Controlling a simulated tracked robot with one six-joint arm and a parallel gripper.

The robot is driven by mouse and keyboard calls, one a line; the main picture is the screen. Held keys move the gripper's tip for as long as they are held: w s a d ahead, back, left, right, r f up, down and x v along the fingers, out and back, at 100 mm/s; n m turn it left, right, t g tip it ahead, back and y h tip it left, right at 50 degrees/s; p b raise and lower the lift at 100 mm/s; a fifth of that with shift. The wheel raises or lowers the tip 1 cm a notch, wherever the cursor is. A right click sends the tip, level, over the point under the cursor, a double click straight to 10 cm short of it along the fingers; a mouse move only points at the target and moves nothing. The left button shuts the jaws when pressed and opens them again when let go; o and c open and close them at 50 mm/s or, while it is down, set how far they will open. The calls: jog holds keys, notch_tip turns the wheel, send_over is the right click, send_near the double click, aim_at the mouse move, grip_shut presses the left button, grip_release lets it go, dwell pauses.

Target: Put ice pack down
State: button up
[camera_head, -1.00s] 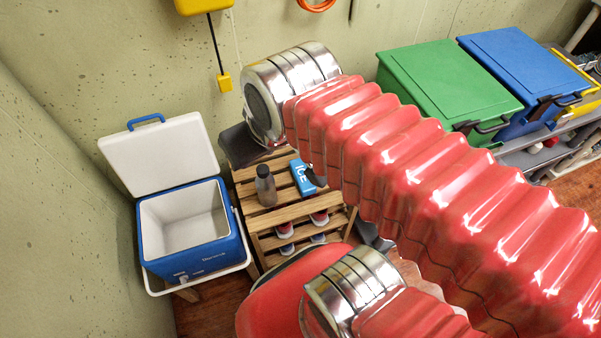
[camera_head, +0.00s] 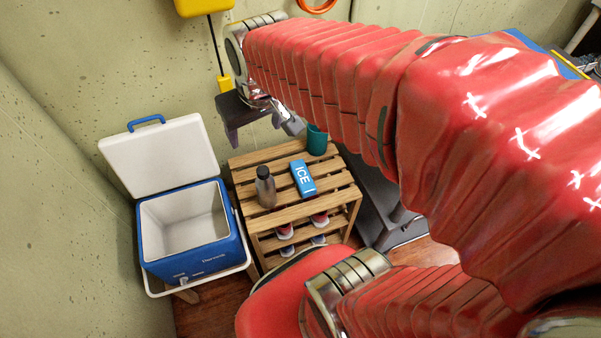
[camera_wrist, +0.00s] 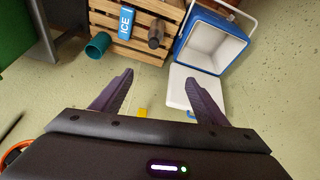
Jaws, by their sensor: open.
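The blue ice pack (camera_head: 303,178), with white "ICE" lettering, lies flat on the slatted top of a wooden rack (camera_head: 335,181). It also shows in the wrist view (camera_wrist: 126,22). My gripper (camera_head: 262,128) is open and empty, raised above and behind the rack, apart from the ice pack. In the wrist view its two dark fingers (camera_wrist: 158,95) are spread with nothing between them. The ice pack is in full view in the head view.
A dark bottle (camera_head: 265,187) stands left of the ice pack and a teal cup (camera_head: 317,140) behind it. An open blue cooler (camera_head: 205,259) with a white lid stands left of the rack. Shoes (camera_head: 285,231) sit on lower shelves. The wall is close behind.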

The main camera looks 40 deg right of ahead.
jog(key=w+d+f+g, duration=0.1)
jog(key=w+d+f, duration=0.4)
jog(key=w+f, duration=0.1)
jog(key=m+g, duration=0.2)
jog(key=g, duration=0.1)
send_over(303, 175)
notch_tip(303, 175, down, 27)
jog(key=shift+w+r+y, duration=0.15)
jog(key=shift+w+y, duration=0.1)
jog(key=shift+y, duration=0.05)
jog(key=shift+f, duration=4.3)
jog(key=shift+s+a+f, duration=0.1)
jog(key=shift+f, duration=1.2)
jog(key=shift+s+f, duration=0.1)
jog(key=shift+f, duration=1.2)
